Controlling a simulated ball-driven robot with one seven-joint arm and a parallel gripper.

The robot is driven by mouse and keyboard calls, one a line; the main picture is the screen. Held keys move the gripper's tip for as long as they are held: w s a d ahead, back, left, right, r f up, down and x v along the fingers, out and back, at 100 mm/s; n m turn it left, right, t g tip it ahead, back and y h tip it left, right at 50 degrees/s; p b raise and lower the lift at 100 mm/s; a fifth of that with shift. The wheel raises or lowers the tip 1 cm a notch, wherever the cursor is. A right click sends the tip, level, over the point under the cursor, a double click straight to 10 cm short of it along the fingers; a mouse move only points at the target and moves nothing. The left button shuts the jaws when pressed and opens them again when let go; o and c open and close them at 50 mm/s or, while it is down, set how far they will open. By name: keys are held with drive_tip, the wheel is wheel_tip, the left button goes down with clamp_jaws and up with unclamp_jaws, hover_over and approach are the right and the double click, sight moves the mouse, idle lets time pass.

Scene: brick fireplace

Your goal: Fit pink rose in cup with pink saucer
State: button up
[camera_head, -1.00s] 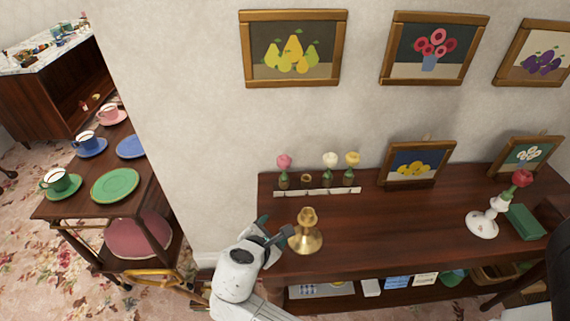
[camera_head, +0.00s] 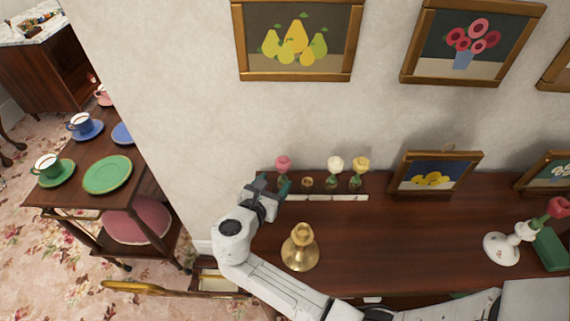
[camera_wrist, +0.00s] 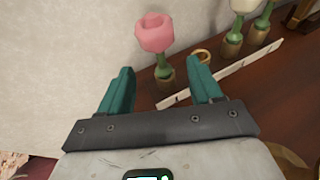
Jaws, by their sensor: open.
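The pink rose (camera_head: 283,164) stands upright in a small holder at the left end of a row at the back of the dark wooden table; it also shows in the wrist view (camera_wrist: 155,34). My gripper (camera_head: 271,185) is open and empty, close to the rose. In the wrist view its teal fingers (camera_wrist: 160,90) point toward the rose stem, which appears between and beyond them. The cup with pink saucer (camera_head: 103,94) is on the tea cart at the left, partly cut off by the wall corner.
A white rose (camera_head: 335,164) and a yellow rose (camera_head: 360,166) stand to the right, past an empty holder (camera_head: 307,184). A brass candlestick (camera_head: 301,248) stands in front. Blue (camera_head: 86,128) and green (camera_head: 55,172) saucers with cups share the cart (camera_head: 85,200). The table's middle is clear.

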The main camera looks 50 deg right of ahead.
sight(283, 174)
drive_tip(key=p+x, duration=0.1)
drive_tip(key=x, duration=0.7)
drive_tip(key=shift+w+d+r, duration=0.1)
drive_tip(key=shift+d, duration=0.25)
clamp_jaws()
